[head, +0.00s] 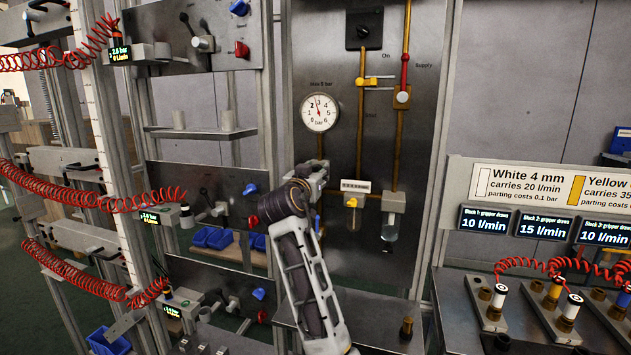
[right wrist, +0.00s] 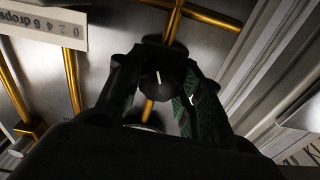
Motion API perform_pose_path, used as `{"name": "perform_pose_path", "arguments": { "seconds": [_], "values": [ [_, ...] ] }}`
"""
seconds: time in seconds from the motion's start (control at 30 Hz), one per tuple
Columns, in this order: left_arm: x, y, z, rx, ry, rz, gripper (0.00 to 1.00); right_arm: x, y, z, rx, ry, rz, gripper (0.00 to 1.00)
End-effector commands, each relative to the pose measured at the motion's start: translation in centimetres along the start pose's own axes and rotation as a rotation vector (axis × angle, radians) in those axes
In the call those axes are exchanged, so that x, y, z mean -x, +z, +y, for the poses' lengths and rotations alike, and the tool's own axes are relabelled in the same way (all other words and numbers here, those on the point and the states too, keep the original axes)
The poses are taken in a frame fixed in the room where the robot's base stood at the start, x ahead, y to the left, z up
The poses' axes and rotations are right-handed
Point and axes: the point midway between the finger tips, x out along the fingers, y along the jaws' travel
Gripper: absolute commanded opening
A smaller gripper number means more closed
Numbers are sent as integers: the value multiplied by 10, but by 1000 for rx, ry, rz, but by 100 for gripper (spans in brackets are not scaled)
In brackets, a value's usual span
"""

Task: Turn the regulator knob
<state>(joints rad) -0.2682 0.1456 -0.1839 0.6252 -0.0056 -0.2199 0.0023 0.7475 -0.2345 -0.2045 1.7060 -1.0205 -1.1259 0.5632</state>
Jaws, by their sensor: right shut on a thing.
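The regulator knob (right wrist: 152,85) is a dark round knob with a white mark, seen between the fingers in the right wrist view. My right gripper (head: 312,178) is at the grey panel, below the pressure gauge, and hides the knob in the head view. In the right wrist view my right gripper (right wrist: 159,84) has one finger on each side of the knob and is shut on it. The white pressure gauge (head: 320,113) has a scale up to 6 bar, and its needle points up, near 3. My left gripper is out of view.
Brass pipes (head: 362,90) run down the panel to two bowls, one with a yellow fitting (head: 351,202). A red and white valve (head: 403,96) sits on the supply pipe. Racks with red coiled hoses (head: 100,203) stand at left. Connector blocks (head: 487,300) stand at right.

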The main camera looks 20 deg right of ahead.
Motion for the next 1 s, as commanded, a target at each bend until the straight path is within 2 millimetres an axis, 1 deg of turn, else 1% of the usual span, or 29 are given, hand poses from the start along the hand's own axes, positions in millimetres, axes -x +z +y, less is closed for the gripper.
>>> {"name": "perform_pose_path", "arguments": {
  "seconds": [0.03,0.1,0.33,0.77,0.8,0.97,1.0],
  "values": [
    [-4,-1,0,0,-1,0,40,0,2,-1,-18,-2,0,13],
    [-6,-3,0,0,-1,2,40,0,2,-1,-37,-1,1,13],
    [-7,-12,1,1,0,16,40,0,1,-1,-78,1,2,13],
    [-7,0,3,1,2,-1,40,0,0,0,-86,1,1,13],
    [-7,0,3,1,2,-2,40,0,0,0,-86,1,1,38],
    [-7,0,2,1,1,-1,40,0,0,0,-86,1,1,58],
    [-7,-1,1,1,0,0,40,0,0,0,-86,2,1,58]
  ]
}}
